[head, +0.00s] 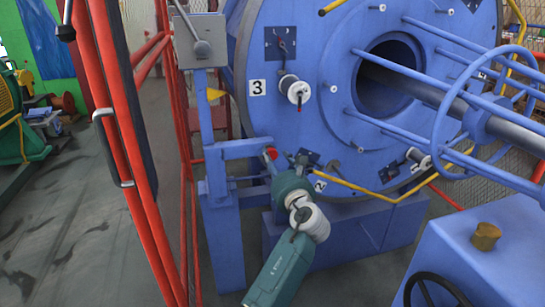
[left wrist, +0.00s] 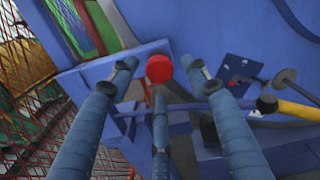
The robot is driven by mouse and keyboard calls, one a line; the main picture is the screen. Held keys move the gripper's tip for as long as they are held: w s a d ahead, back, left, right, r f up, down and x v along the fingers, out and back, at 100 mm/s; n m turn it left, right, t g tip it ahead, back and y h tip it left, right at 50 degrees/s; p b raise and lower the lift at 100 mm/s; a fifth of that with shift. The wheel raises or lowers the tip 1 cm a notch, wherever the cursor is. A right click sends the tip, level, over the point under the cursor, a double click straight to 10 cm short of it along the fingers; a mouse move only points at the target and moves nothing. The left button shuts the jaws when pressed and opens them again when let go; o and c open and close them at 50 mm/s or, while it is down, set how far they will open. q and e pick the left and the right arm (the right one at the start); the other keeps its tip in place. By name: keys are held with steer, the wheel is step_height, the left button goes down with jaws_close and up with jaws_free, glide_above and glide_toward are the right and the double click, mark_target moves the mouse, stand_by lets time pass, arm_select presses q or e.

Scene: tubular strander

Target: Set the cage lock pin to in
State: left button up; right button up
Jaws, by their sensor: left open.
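The cage lock pin shows a red round knob (head: 271,153) at the end of the blue bracket (head: 240,149), beside the lower left of the blue cage disc (head: 330,60). In the left wrist view the red knob (left wrist: 159,68) faces me. I cannot tell how far the pin is in. My left gripper (head: 280,163) is close to the knob, at its lower right in the head view. In the left wrist view its fingers (left wrist: 160,84) are spread around the knob's outline and hold nothing; contact is not clear. My right gripper is not in view.
A yellow rod (head: 365,192) runs low across the disc, near my left gripper. A grey lever box (head: 200,42) tops the blue post at left. Red railings (head: 120,150) stand further left. A blue handwheel (head: 438,130) and a console (head: 480,250) are at right.

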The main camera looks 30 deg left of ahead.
arm_select(q)
steer(key=v, duration=0.8)
